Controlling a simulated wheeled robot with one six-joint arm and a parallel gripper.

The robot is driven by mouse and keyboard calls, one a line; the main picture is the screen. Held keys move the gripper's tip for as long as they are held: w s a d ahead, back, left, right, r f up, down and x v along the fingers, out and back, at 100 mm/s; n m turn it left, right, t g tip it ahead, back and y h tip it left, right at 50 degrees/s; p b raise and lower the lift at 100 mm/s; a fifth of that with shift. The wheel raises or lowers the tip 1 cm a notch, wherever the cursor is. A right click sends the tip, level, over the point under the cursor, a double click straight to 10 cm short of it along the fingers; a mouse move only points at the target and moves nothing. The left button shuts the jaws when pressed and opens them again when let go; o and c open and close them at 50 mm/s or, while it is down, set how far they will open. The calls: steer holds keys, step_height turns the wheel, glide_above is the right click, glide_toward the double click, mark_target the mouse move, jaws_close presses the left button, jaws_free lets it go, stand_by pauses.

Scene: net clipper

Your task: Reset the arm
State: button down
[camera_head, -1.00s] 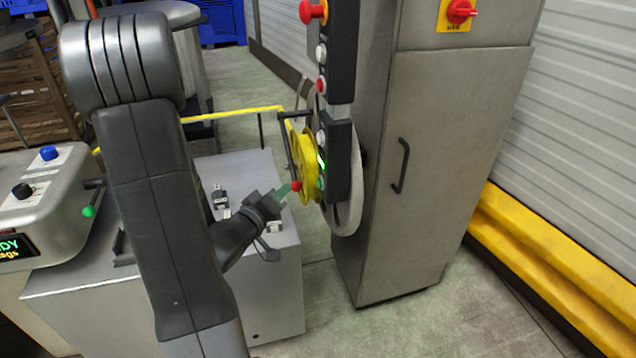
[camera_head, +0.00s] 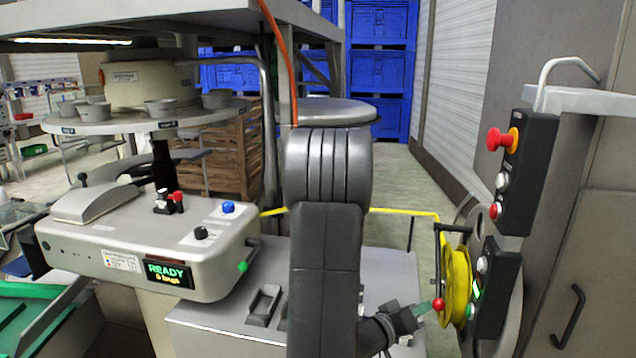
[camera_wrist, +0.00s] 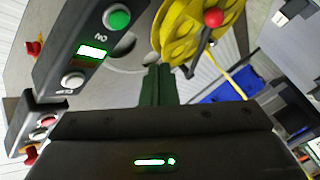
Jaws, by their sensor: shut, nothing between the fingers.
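My gripper (camera_head: 428,307) shows at the lower right of the head view, at the end of my dark arm. Its green fingers are shut with nothing between them. The reel also shows at the top of the wrist view (camera_wrist: 196,30).
A black control box (camera_head: 524,172) with buttons stands at the right, by a grey cabinet (camera_head: 600,230). A clipper machine (camera_head: 140,245) with a READY display is at the left, below a round table (camera_head: 120,125) holding grey cups. Blue crates (camera_head: 380,60) stand behind.

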steer(key=shift+w+a, duration=0.2)
steer(key=shift+a, duration=0.5)
steer(key=shift+w+a, duration=0.15)
steer(key=shift+a, duration=0.5)
steer(key=shift+d, duration=0.1)
